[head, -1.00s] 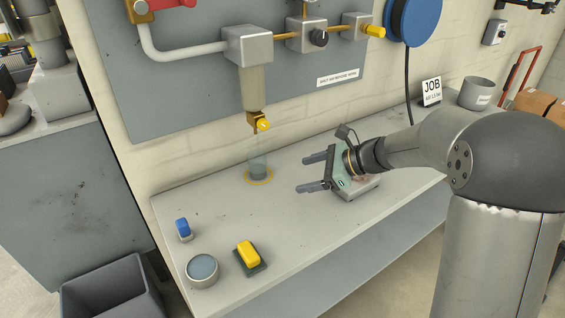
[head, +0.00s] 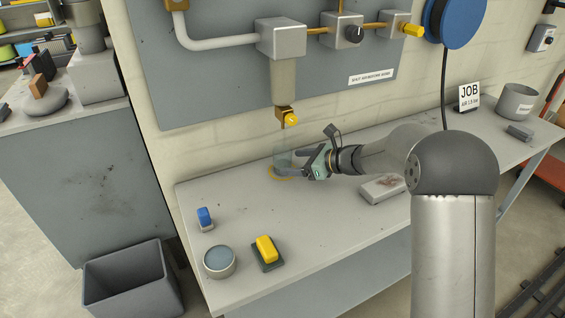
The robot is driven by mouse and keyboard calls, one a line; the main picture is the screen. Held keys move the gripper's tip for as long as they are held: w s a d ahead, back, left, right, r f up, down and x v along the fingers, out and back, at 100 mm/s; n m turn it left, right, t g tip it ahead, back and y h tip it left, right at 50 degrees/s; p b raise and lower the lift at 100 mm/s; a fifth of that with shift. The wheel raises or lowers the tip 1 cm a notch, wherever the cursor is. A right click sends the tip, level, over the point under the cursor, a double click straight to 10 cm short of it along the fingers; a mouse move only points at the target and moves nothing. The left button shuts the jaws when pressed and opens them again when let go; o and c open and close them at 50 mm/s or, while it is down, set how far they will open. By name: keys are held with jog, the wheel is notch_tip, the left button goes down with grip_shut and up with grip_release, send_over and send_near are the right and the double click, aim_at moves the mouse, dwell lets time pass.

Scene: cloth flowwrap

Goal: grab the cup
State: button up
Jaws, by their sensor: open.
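The clear cup (head: 283,157) stands upright on a yellow ring (head: 271,175) on the bench, below the nozzle with the yellow knob (head: 290,118). It seems to hold some liquid, though this is hard to tell. My gripper (head: 289,164) is open, held level and low over the bench, and reaches in from the right. Its fingers lie at the cup, one on the far side and one on the near side. The near finger hides part of the cup's lower wall. I cannot tell whether either finger touches it.
A grey block with a stained top (head: 383,188) lies under my arm. A blue-topped piece (head: 205,218), a round tin (head: 219,261) and a yellow block on a dark pad (head: 267,251) are at front left. The bench (head: 320,220) is clear between.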

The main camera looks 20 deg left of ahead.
aim_at(282, 153)
jog(key=x, duration=0.5)
jog(key=shift+a+r, duration=0.15)
jog(key=shift+r, duration=0.15)
jog(key=c, duration=1.2)
jog(key=shift+o, duration=0.2)
jog(key=shift+r, duration=0.1)
jog(key=shift+r, duration=1.3)
jog(key=s+d, duration=0.1)
jog(key=d, duration=0.5)
jog(key=s+d, duration=0.1)
jog(key=d, duration=0.4)
jog(key=s+d, duration=0.1)
jog(key=d, duration=0.5)
jog(key=shift+d+r, duration=0.3)
jog(key=shift+r, duration=0.05)
